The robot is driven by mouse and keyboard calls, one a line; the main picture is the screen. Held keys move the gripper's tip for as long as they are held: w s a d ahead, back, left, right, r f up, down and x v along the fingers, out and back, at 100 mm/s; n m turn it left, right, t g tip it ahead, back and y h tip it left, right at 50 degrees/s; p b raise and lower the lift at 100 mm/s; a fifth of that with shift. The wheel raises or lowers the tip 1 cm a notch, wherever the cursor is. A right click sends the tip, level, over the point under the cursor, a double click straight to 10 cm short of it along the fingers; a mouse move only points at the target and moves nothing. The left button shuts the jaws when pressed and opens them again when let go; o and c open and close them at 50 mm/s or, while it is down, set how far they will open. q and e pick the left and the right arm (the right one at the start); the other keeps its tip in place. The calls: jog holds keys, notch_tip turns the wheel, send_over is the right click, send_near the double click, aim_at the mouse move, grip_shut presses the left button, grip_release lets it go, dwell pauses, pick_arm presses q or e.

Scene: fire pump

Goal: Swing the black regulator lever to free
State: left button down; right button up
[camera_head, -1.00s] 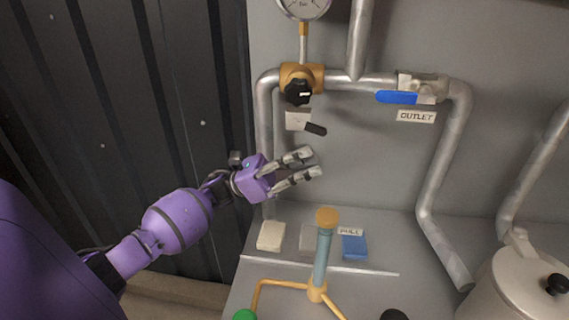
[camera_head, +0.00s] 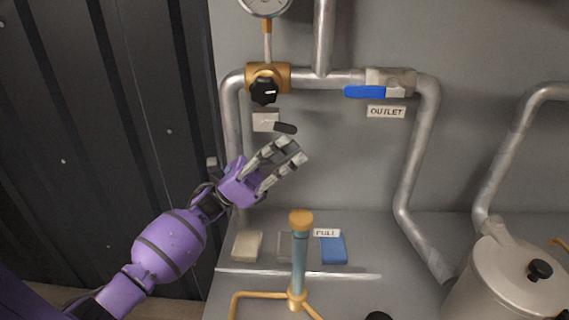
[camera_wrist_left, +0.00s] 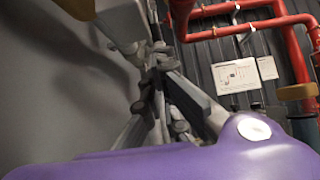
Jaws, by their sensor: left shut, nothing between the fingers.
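The short black lever (camera_head: 285,128) juts right and slightly down from a small pale plate (camera_head: 264,121) on the grey panel, under the round black knob (camera_head: 263,91) of the brass regulator (camera_head: 282,73). My left gripper (camera_head: 295,149) is just below and right of the lever, fingers pointing up and right. It is shut and empty. In the head view its upper fingertip appears very near the lever's tip; I cannot tell whether they touch. In the left wrist view the gripper's fingers (camera_wrist_left: 160,90) fill the middle, and I cannot make out the lever clearly. My right gripper is not in view.
A blue outlet valve handle (camera_head: 366,92) and grey pipes (camera_head: 425,140) are to the right. A lidded pot (camera_head: 510,280) is lower right. The panel right of the gripper is bare.

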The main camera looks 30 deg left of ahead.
pick_arm(q)
jog(key=s+a+f+h+b, duration=0.1)
jog(key=s+a+f, duration=0.2)
jog(key=a+f, duration=0.4)
jog(key=shift+s+f+t, duration=0.15)
jog(key=shift+f+t, duration=0.15)
jog(key=shift+f, duration=0.2)
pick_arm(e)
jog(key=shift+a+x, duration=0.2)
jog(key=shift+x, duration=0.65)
